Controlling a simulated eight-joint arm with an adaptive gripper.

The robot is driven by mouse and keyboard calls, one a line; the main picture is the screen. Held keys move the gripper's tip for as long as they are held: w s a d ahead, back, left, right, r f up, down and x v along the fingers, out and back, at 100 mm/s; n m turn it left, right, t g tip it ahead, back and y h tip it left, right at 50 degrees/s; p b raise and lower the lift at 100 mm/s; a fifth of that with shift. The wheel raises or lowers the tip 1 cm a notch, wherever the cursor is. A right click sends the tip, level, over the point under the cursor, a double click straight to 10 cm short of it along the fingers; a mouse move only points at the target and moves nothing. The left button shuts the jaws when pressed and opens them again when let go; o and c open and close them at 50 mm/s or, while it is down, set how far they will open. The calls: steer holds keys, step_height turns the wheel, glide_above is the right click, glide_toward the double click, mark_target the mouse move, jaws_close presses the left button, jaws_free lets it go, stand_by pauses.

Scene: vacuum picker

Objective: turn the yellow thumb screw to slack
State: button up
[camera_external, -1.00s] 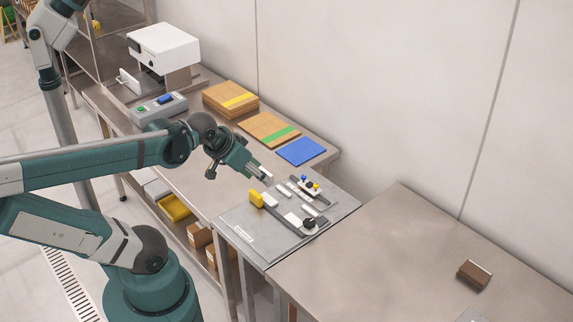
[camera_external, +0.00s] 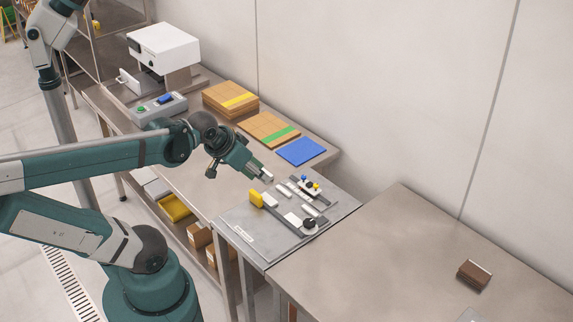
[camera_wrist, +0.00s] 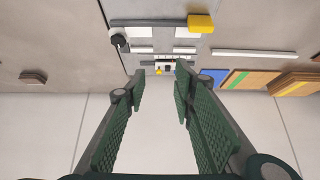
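A larger yellow block (camera_external: 256,198), a round black knob (camera_external: 309,222) and white strips lie on the plate. A blue sheet (camera_external: 301,151) and cardboard stacks (camera_external: 231,97) are behind. The right-hand table (camera_external: 400,255) is mostly clear, with a brown block (camera_external: 474,275).

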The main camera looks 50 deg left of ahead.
steer(key=shift+w+r+m+p, duration=0.65)
steer(key=shift+w+m, duration=0.15)
steer(key=shift+w, duration=0.3)
steer(key=m+g+p, duration=0.7)
steer(key=m+p, duration=0.6)
steer(key=m, duration=0.6)
glide_above(316, 185)
steer(key=shift+f, duration=5)
steer(key=shift+f, duration=0.15)
steer(key=shift+f+b, duration=0.45)
steer(key=shift+f, duration=3.3)
